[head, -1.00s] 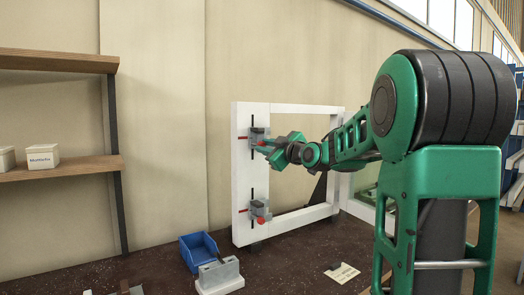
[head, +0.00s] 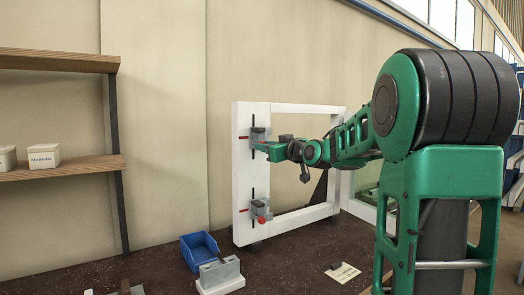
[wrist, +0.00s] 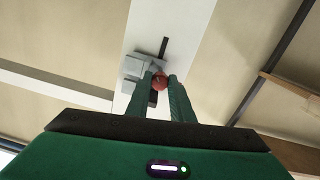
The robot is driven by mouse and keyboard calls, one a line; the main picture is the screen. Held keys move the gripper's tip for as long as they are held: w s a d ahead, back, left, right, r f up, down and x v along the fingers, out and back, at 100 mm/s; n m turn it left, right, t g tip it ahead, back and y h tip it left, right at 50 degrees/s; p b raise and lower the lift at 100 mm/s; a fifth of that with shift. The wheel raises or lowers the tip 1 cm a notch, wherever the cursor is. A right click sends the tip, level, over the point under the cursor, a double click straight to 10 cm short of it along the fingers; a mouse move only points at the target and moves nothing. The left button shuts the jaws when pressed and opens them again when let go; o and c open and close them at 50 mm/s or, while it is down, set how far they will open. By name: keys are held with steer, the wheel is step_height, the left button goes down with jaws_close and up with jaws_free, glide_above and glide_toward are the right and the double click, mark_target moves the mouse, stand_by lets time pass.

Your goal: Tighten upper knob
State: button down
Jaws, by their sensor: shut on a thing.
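The upper clamp (head: 259,134) sits on the left post of the white frame (head: 242,170), a grey block with a black bar. Its red upper knob (wrist: 160,82) shows between my gripper's fingers in the wrist view. My gripper (head: 266,148) is at the upper clamp; in the wrist view my gripper (wrist: 163,88) is shut on the red knob. In the head view the fingers mostly hide the knob. The lower clamp (head: 258,208) with its red lower knob (head: 262,220) is further down the same post, apart from my gripper.
A blue bin (head: 199,249) and a grey-white block fixture (head: 220,275) stand on the dark bench (head: 300,262) below the frame. A labelled card (head: 342,273) lies to the right. A wooden shelf (head: 70,166) with white boxes (head: 43,157) is at the left.

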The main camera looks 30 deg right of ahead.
steer(key=shift+a+r+m, duration=0.1)
steer(key=shift+m, duration=3.4)
steer(key=c, duration=1.6)
jaws_free()
steer(key=shift+o, duration=0.2)
steer(key=s, duration=1)
steer(key=shift+s+r, duration=0.15)
steer(key=shift+s, duration=0.2)
